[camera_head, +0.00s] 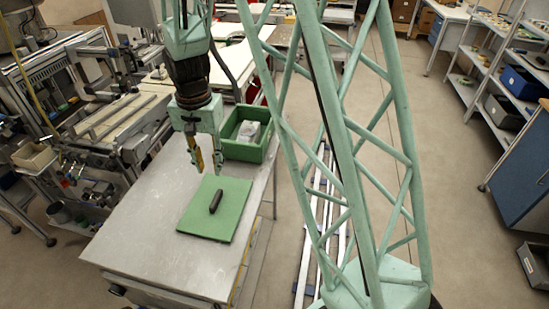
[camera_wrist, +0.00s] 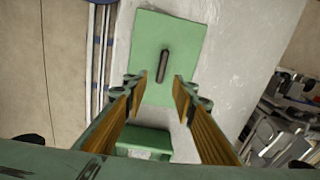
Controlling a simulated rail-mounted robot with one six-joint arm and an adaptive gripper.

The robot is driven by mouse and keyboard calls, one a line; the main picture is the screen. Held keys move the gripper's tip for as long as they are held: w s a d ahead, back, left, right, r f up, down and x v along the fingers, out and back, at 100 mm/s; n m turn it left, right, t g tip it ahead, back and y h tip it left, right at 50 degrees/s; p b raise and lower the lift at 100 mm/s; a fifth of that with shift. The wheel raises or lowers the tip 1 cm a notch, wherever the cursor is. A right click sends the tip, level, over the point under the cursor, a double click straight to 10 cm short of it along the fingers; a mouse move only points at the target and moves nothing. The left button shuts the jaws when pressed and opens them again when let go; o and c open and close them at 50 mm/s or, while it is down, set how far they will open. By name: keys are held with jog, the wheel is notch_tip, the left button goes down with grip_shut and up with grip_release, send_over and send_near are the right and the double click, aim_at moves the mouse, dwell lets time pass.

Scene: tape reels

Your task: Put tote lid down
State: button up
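The tote lid (camera_head: 231,195) is a flat green panel with a dark bar handle (camera_head: 215,202) at its middle. It lies on the grey table, apart from the tote. The lid (camera_wrist: 150,30) and its handle (camera_wrist: 164,64) also show in the wrist view. The green tote (camera_head: 240,151) stands open behind the lid, with a pale item inside; part of it shows in the wrist view (camera_wrist: 145,143). My gripper (camera_head: 207,168) is open and empty above the table, between tote and lid. In the wrist view its fingertips (camera_wrist: 160,86) are spread, with the handle beyond them.
The grey table (camera_head: 140,237) is clear left of and in front of the lid. A machine bench (camera_head: 115,115) stands to the left. Rails (camera_head: 318,200) run along the floor to the right. Shelves with bins (camera_head: 505,85) stand at far right.

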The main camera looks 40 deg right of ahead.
jog(key=s+r+n+t, duration=0.1)
jog(key=s+r+n, duration=0.1)
jog(key=s+r, duration=0.65)
jog(key=s+r+n+t, duration=0.15)
jog(key=s+r, duration=0.45)
jog(key=r, duration=0.6)
jog(key=s+r+n, duration=0.2)
jog(key=s+r, duration=0.2)
jog(key=s, duration=0.6)
jog(key=s+r+n+t, duration=0.1)
jog(key=s+r+n, duration=0.2)
jog(key=s, duration=0.8)
jog(key=shift+v, duration=1.05)
jog(key=shift+w+a+r, duration=0.1)
jog(key=shift+a, duration=0.05)
